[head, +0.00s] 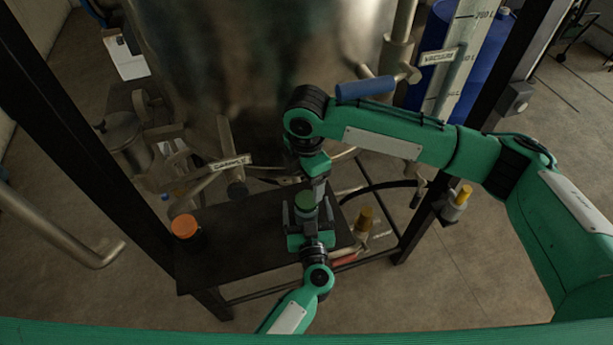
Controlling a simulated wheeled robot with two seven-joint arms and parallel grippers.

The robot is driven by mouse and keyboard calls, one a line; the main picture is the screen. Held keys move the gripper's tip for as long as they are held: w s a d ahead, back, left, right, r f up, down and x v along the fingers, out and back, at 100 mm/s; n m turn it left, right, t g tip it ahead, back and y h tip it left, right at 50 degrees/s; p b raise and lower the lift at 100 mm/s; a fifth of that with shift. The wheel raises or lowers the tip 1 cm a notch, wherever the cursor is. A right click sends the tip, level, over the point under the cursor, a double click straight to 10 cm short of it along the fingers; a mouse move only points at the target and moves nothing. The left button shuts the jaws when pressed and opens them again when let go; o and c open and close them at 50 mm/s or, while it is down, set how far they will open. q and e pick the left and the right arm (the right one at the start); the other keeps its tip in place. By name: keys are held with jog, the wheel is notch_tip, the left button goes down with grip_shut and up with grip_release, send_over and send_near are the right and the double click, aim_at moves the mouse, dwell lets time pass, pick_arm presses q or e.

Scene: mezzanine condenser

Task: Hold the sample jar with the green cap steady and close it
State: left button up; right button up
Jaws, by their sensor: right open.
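The sample jar with the green cap (305,199) stands at the right part of the dark table, with the cap on top. My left gripper (306,217) comes up from the bottom of the picture, its dark fingers on both sides of the jar, shut on it. The jar's body is mostly hidden by the gripper. My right gripper (318,186) reaches down from above, just behind and over the cap. It is open; its fingertips are small and partly hidden, and I cannot tell whether they touch the cap.
A jar with an orange cap (185,226) stands at the left of the dark table (235,262). A large metal vessel (255,70) rises behind. A blue-handled valve (365,88) lies close to my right arm. The table's front middle is bare.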

aim_at(306, 210)
notch_tip(306, 210, down, 3)
jog(key=b, duration=0.2)
jog(key=shift+r+b, duration=0.15)
jog(key=shift+b, duration=0.25)
pick_arm(q)
jog(key=s+d, duration=0.1)
jog(key=s, duration=1.2)
jog(key=shift+s+d, duration=0.3)
jog(key=shift+s, duration=0.05)
